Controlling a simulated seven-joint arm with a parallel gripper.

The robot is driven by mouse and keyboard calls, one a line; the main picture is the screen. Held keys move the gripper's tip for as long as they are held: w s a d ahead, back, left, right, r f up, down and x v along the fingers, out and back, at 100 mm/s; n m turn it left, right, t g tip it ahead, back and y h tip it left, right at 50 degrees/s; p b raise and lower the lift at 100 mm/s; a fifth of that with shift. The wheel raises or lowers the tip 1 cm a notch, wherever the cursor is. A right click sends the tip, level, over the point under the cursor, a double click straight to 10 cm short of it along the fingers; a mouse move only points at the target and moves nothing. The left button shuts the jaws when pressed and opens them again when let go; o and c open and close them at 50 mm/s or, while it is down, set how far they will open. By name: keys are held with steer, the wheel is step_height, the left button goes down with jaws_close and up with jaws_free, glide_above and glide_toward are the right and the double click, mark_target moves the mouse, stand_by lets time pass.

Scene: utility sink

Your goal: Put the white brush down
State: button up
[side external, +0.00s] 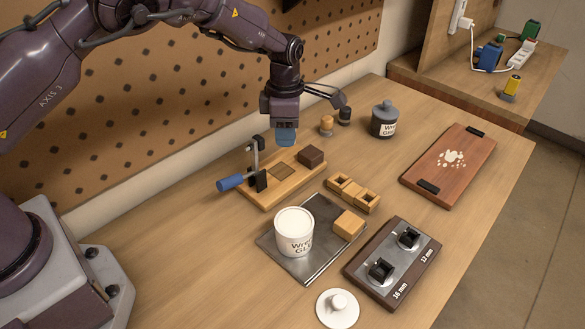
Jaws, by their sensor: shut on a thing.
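My gripper (285,138) points down above the wooden clamp fixture (290,187), near the pegboard. A slate-blue piece shows at its lower end; I cannot tell fingertips from a held thing there. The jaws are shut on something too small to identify. I cannot make out a white brush anywhere in this view. A white tub (295,232) with a label stands upright on a dark metal tray (318,265). A white round lid with a knob (338,306) lies at the front edge of the picture.
The fixture carries a dark brown block (311,157) and a blue-handled clamp (231,182). Wooden blocks (353,193), a two-socket gauge block (392,262), a dark lidded jar (384,120) and a reddish board (449,164) stand around. Bare bench shows at left front.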

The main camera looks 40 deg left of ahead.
steer(key=s+d+r+m, duration=0.3)
steer(key=s+d+r, duration=0.15)
steer(key=d, duration=0.25)
steer(key=s+d+f+m, duration=0.1)
steer(key=s+m, duration=0.3)
steer(key=s, duration=0.2)
steer(key=m, duration=0.5)
glide_above(321, 209)
steer(key=f, duration=1)
steer(key=shift+s+a+f, duration=0.15)
steer(key=shift+s+f, duration=0.15)
steer(key=shift+f, duration=0.05)
steer(key=shift+w+f, duration=0.35)
steer(key=shift+f, duration=1.6)
steer(key=shift+f, duration=0.1)
